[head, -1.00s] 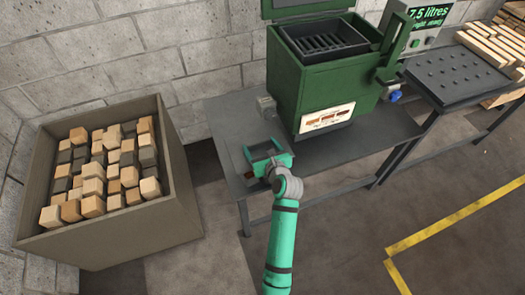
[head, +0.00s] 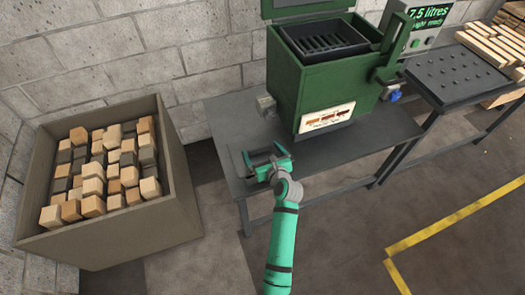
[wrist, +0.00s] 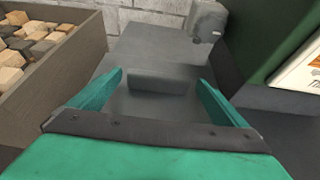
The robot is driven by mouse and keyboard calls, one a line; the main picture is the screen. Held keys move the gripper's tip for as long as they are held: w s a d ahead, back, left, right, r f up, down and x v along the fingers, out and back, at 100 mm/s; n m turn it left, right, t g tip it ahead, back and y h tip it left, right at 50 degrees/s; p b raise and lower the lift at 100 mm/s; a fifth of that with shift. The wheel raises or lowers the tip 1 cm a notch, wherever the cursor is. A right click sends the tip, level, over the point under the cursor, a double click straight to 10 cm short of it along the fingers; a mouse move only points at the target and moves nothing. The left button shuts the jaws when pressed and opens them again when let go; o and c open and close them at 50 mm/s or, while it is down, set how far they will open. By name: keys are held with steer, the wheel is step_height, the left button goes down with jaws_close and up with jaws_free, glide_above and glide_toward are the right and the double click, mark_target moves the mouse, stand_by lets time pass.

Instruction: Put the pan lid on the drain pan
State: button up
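My gripper (head: 264,158) is low over the left end of the grey bench. In the wrist view its two teal fingers (wrist: 160,78) are apart, so it is open. Between them is a dark grey raised bar (wrist: 161,83) on a grey surface; it may be the pan lid's handle, but I cannot make out a lid outline. No clear gap or contact between bar and fingers can be told. A black slatted pan (head: 325,43) sits in the top of the green machine (head: 290,85); I cannot tell whether it is the drain pan.
The bench (head: 225,125) carries the green machine, with a small grey fitting (head: 266,105) at its left side. A brown bin (head: 110,235) of wooden blocks stands left. A perforated dark table (head: 455,75) and stacked planks (head: 495,45) are at right. Floor on the right is clear.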

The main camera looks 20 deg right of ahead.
steer(key=shift+d+r, duration=0.1)
steer(key=shift+d, duration=0.1)
steer(key=shift+s+r, duration=0.1)
steer(key=shift+s, duration=0.2)
steer(key=v, duration=1.1)
steer(key=s+a+f+n+h, duration=0.1)
steer(key=s+a+f+n, duration=0.2)
steer(key=s+a+n, duration=0.35)
steer(key=s+a+f+n+h, duration=0.1)
steer(key=s+a+f+n, duration=0.2)
steer(key=s+n, duration=0.6)
steer(key=s+a+r+n+t, duration=0.1)
steer(key=s+a+r+n, duration=0.4)
steer(key=s+n, duration=0.4)
steer(key=s+a+r+n+y, duration=0.1)
steer(key=s+a+r+n, duration=0.4)
steer(key=s+n, duration=0.5)
steer(key=shift+a+r+n+t+y, duration=0.2)
steer(key=shift+r+n+t+y, duration=0.15)
steer(key=shift+r+n, duration=0.2)
